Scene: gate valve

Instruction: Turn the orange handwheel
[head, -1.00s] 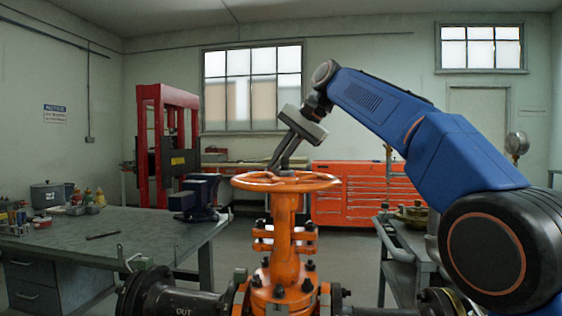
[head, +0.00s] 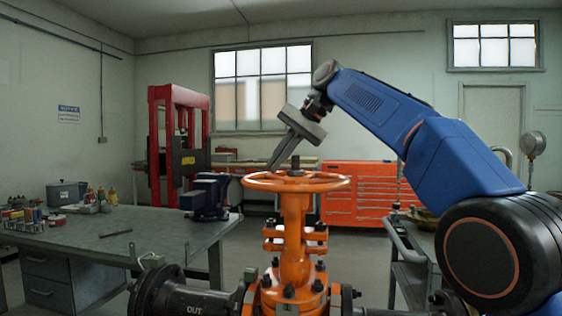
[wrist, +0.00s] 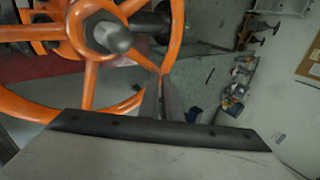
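The orange handwheel (head: 333,183) lies flat on top of the orange gate valve (head: 293,235), with the dark stem end (head: 295,163) at its hub. In the wrist view its rim and spokes (wrist: 90,85) fill the upper left, with the grey stem end (wrist: 112,37) in the hub. My gripper (head: 273,165) slants down to the left, fingertips at the far side of the rim, left of the stem. The fingers (wrist: 158,92) look brought together into one narrow taper and cover part of the rim in the wrist view. Contact with the rim cannot be told.
A workbench (head: 150,235) with a vise (head: 205,195) and cans is at left. A red press (head: 178,145) and orange drawer cabinet (head: 360,190) stand behind. A cart (head: 405,250) is at right. Dark pipe flanges (head: 160,295) flank the valve.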

